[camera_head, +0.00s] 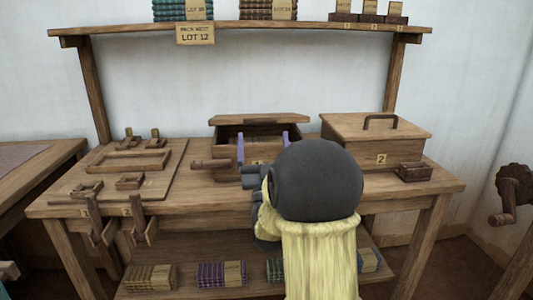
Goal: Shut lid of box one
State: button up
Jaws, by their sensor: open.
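The middle box (226,172) on the wooden bench is brown, with a dark open interior. Its lid (228,119) is raised at the back; its exact angle is hard to tell. A tag on the box front is mostly hidden, so I cannot read its number. My gripper (263,143) is at the front of this box, with two purple fingers upright and spread wide, nothing visible between them. I cannot tell whether the fingers touch the box. My dark arm joint hides the box's lower right front. The right box (358,150), marked 2, has its lid (405,126) down.
A wooden piece (210,164) juts left from the middle box. A small block (414,172) sits before box 2. A board (120,185) with wooden parts lies left. An overhead shelf (270,29) bears bundles; a lower shelf (190,292) holds cloth bundles.

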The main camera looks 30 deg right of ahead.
jog(key=s+a, duration=0.3)
jog(key=s, duration=0.4)
jog(key=shift+p, duration=0.45)
jog(key=shift+s, duration=0.1)
